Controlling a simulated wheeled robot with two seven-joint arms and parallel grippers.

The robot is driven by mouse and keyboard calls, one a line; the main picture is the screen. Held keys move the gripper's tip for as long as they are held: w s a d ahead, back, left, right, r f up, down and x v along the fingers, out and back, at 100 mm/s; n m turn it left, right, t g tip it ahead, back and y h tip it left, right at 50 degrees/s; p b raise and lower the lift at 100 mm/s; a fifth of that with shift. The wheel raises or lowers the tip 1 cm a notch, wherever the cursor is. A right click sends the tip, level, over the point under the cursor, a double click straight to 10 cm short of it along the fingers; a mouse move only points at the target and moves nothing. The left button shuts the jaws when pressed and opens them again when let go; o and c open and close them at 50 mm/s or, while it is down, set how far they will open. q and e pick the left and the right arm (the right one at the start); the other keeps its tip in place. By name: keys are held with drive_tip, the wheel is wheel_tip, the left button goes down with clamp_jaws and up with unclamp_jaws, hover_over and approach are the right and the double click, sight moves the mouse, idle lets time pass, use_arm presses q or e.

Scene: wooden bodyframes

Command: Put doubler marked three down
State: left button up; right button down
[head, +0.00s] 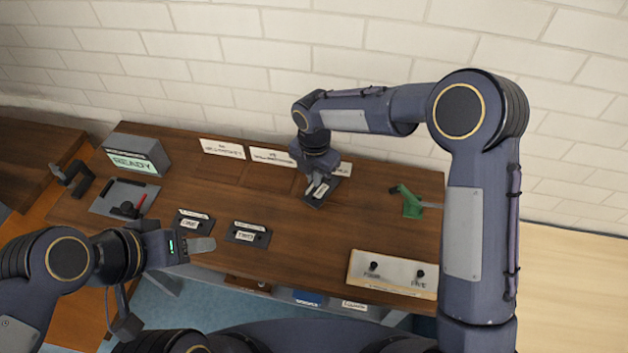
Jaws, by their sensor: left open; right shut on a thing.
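A dark plate with a small pale label (321,190) is in my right gripper (317,184) at the back middle of the table. It looks like the doubler marked three, but its label is too small to read surely. The fingers are shut on it from above. I cannot tell whether the plate touches the table. Two similar dark doublers, marked ONE (190,223) and TWO (246,235), lie on the front left of the table. My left gripper (204,245) is open and empty, near the table's front edge, beside doublers ONE and TWO.
A grey box reading READY (138,155) stands at the back left, with a tray (122,196) before it. White signs (222,148) line the back edge. A green tool (410,203) lies right. A pale board with two dark knobs (393,274) is front right. The table middle is clear.

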drive_tip(key=shift+w+f, duration=0.3)
drive_tip(key=shift+f, duration=1.55)
drive_tip(key=shift+f, duration=0.15)
drive_tip(key=c, duration=1.6)
unclamp_jaws()
